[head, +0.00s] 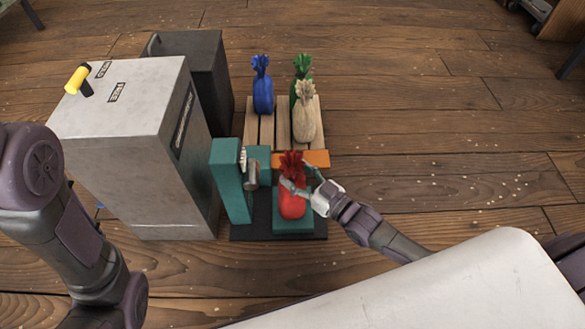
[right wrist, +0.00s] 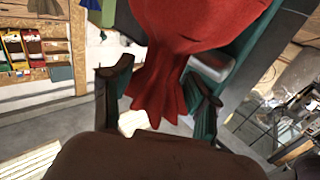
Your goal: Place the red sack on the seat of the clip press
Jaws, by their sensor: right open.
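The red sack (head: 292,205) stands upright on the teal seat (head: 305,226) of the clip press (head: 231,182), its gathered top up. My right gripper (head: 298,178) reaches in from the right at the sack's neck. Its two fingers are apart, one on either side of the neck. In the right wrist view the red sack (right wrist: 195,30) fills the upper middle, and its frilled end lies between the open fingers of my right gripper (right wrist: 160,88). Whether a finger touches the cloth I cannot tell. My left arm shows at the left, but its gripper is out of the picture.
A wooden pallet (head: 283,130) behind the press bears a blue sack (head: 263,92), a green sack (head: 302,68) and a beige sack (head: 304,120). A grey cabinet (head: 125,140) with a yellow-handled item (head: 77,80) on top stands left of the press. The floor at right is clear.

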